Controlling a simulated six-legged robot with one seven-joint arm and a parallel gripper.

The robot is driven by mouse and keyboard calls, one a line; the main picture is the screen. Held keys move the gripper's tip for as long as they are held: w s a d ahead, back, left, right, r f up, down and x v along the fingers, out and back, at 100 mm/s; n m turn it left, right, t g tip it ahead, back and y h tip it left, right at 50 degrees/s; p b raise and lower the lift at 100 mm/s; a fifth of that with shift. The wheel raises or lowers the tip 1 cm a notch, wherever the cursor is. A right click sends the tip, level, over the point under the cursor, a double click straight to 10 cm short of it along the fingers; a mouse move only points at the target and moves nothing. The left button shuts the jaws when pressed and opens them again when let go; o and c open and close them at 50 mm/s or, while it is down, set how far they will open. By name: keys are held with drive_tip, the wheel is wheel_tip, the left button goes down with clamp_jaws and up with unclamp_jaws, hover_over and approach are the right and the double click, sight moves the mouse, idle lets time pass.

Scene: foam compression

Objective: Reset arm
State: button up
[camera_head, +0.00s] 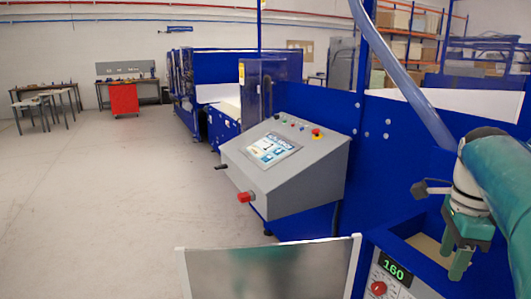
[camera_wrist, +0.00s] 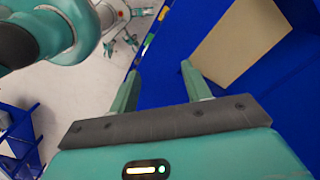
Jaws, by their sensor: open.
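My gripper (camera_head: 455,258) is at the right of the head view, at the end of my green arm, pointing down over a blue bin. In the wrist view my gripper (camera_wrist: 160,82) shows two green fingers set well apart, with nothing between them. A flat beige piece (camera_wrist: 240,42), possibly foam, lies inside the blue bin (camera_wrist: 178,58) beyond the right finger. In the head view only a small part of the beige piece (camera_head: 428,246) shows beside the gripper.
A grey control console (camera_head: 290,180) with a screen and a red knob stands at centre. A panel reading 160 (camera_head: 394,270) is below the bin. A metal sheet (camera_head: 270,272) stands at the front. Blue machinery (camera_head: 235,70) stands behind.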

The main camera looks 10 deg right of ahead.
drive_tip(key=shift+w+a+f, duration=0.15)
drive_tip(key=shift+a+f, duration=0.05)
drive_tip(key=s+a+f+n+t, duration=0.2)
drive_tip(key=a+f+n, duration=0.1)
drive_tip(key=a+n, duration=0.4)
drive_tip(key=s+a+f+n+t, duration=0.1)
drive_tip(key=a+f+n, duration=0.2)
drive_tip(key=a+n, duration=0.5)
drive_tip(key=s+a+f+n+t, duration=0.2)
drive_tip(key=a+f+n, duration=0.1)
drive_tip(key=a+n, duration=0.5)
drive_tip(key=shift+s+a+f+t, duration=0.25)
drive_tip(key=shift+s+a+t, duration=0.1)
drive_tip(key=shift+a, duration=0.4)
drive_tip(key=shift+s, duration=0.15)
drive_tip(key=shift+c, duration=1.3)
drive_tip(key=shift+d, duration=0.1)
drive_tip(key=shift+d, duration=0.1)
